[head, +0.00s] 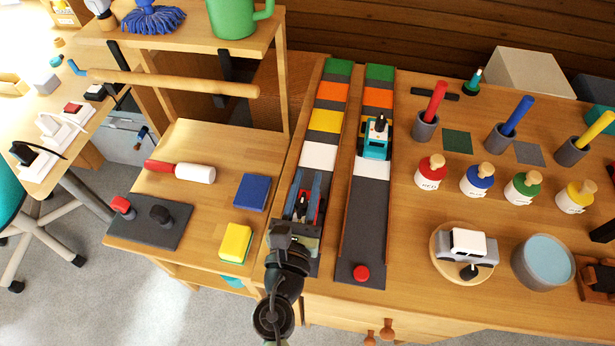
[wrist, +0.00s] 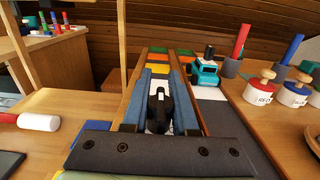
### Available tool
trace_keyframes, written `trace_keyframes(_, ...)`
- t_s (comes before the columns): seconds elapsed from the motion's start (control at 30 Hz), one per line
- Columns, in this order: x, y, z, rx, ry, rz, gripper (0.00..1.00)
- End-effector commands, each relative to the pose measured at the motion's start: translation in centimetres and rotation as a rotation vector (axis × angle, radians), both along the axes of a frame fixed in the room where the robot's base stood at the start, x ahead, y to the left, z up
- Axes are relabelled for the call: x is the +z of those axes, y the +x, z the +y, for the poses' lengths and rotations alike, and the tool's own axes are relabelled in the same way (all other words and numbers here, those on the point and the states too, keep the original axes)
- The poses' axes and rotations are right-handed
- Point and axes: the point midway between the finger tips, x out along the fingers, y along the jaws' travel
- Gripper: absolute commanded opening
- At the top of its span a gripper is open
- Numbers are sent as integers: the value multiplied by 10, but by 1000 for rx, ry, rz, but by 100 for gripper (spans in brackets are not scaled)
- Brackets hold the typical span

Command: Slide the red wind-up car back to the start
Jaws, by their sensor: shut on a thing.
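The red wind-up car (head: 320,208) is on the left track (head: 325,157), on its dark stretch just below the white band. It is mostly hidden by my gripper, with only a little red showing. My gripper (head: 305,192) points up the track and is shut on the car. In the wrist view, my gripper (wrist: 160,95) has its two blue-grey fingers on either side of a dark upright part (wrist: 158,108). The track shows coloured bands of white, yellow, orange and green toward the far end.
A teal car (head: 375,142) stands on the right track (head: 365,215), which has a red button (head: 361,273) at its near end. A yellow-green sponge (head: 236,242) and a blue block (head: 252,192) lie left. Paint bottles (head: 478,181) stand right.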

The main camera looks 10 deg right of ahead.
Motion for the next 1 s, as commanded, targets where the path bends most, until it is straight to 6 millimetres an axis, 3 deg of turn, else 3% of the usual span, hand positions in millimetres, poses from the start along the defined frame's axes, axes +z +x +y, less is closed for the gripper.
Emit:
trace_keyframes(0.33, -2, -3, 1, -1, 0, 5, 0)
trace_keyframes(0.37, -2, -3, 1, -1, 0, 6, 32)
trace_keyframes(0.47, -2, -2, 1, -1, 0, 5, 48)
trace_keyframes(0.8, -2, -4, 2, 0, 2, 5, 48)
trace_keyframes(1.0, -4, -24, 11, 2, 2, 6, 48)
